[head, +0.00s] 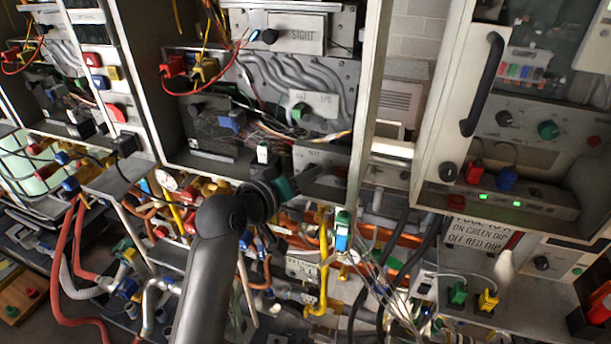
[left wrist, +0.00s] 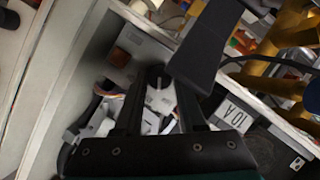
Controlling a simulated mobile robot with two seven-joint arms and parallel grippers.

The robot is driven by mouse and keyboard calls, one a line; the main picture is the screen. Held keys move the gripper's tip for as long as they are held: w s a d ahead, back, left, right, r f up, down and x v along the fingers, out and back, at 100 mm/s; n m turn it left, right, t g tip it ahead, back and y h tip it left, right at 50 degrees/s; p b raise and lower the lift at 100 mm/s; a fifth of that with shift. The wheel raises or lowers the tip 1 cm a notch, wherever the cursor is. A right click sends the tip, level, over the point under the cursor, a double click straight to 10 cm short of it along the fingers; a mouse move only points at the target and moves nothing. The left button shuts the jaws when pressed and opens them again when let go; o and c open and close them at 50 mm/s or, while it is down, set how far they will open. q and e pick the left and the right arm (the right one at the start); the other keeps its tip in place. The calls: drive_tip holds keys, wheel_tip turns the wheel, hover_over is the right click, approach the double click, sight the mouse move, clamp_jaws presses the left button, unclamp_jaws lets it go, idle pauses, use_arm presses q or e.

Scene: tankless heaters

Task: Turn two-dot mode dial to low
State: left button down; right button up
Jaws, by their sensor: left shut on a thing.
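My left gripper (head: 305,180) reaches the white lower panel (head: 318,158) of the middle open heater cabinet. In the left wrist view my left gripper (left wrist: 158,88) has its two dark fingers on either side of a small dark round dial (left wrist: 157,74) with a pale part below it. The gripper is shut on this dial. In the head view the gripper hides the dial. Its dot marks and setting cannot be read in either view. My right gripper is in neither view.
The cabinet's pale side wall (head: 369,100) stands just right of the gripper. Yellow pipes (head: 323,265) and several cables crowd the space below. A closed cabinet door with a black handle (head: 482,85) is farther right.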

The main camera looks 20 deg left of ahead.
use_arm(q)
drive_tip(key=shift+a+n+h, duration=0.1)
drive_tip(key=shift+n+h, duration=0.5)
drive_tip(key=shift+n, duration=0.5)
drive_tip(key=shift+t, duration=0.3)
drive_tip(key=c, duration=0.5)
unclamp_jaws()
